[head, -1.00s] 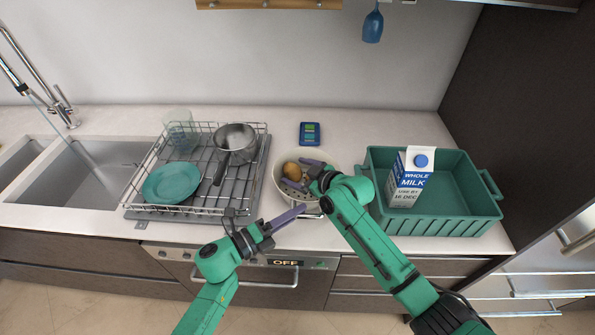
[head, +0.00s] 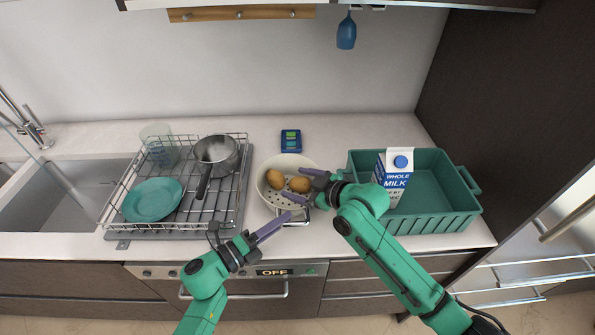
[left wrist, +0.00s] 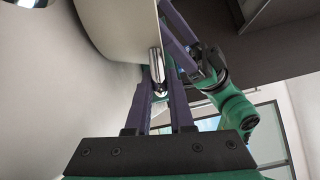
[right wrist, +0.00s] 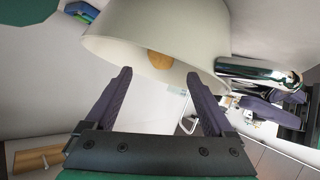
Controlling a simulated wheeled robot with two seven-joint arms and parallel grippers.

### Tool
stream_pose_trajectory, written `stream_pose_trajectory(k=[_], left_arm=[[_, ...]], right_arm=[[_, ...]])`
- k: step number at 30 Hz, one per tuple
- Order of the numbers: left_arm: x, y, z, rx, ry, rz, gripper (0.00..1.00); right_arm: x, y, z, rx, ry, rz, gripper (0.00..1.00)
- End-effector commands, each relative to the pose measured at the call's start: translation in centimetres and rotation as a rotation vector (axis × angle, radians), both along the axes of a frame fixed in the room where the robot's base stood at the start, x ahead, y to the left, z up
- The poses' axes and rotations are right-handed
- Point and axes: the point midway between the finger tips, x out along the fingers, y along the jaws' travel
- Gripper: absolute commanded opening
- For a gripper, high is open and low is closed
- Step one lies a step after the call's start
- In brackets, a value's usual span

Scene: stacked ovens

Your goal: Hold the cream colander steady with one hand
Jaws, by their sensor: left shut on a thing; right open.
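The cream colander (head: 263,192) stands on the counter, with two brown potatoes (head: 275,179) in it. It also shows at the top of the left wrist view (left wrist: 128,22). My left gripper (head: 281,221) is at its near side, shut on its shiny metal handle (left wrist: 156,66). My right gripper (head: 303,185) is open and empty at the colander's right side, its fingers over the rim in the head view. In the right wrist view the colander (right wrist: 165,25) is beyond the open fingers, with one potato showing; I cannot tell whether they touch it.
A green crate (head: 440,215) with a milk carton (head: 397,175) stands close on the right, under my right arm. A dish rack (head: 225,215) with a teal plate (head: 153,199) and a metal pan (head: 217,153) is on the left. A small blue device (head: 291,141) lies behind the colander.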

Motion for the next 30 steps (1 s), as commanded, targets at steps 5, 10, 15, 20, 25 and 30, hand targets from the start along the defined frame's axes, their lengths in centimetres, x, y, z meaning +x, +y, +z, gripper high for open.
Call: stream_pose_trajectory(k=[5, 10, 15, 20, 25, 30], left_arm=[[0.0, 0.0, 0.0, 0.001, -0.002, 0.001, 0.56], [0.0, 0.0, 0.0, 0.001, 0.0, 0.001, 0.56], [-0.5, 0.7, -0.1, 0.002, 0.002, 0.002, 0.56], [-2.7, 3.5, -0.2, 0.004, 0.004, 0.002, 0.56], [-5.6, 7.1, -0.1, 0.004, 0.003, 0.001, 0.56], [-7.2, 9.2, 0.0, 0.002, 0.001, 0.0, 0.56]], right_arm=[[0.0, 0.0, 0.0, 0.0, 0.0, 0.0, 0.88], [0.0, 0.0, 0.0, 0.0, 0.0, 0.0, 0.88], [0.0, 0.0, 0.0, 0.0, 0.0, 0.0, 0.88], [0.0, 0.0, 0.0, 0.0, 0.0, 0.0, 0.88], [0.0, 0.0, 0.0, 0.0, 0.0, 0.0, 0.88], [0.0, 0.0, 0.0, 0.0, 0.0, 0.0, 0.88]])
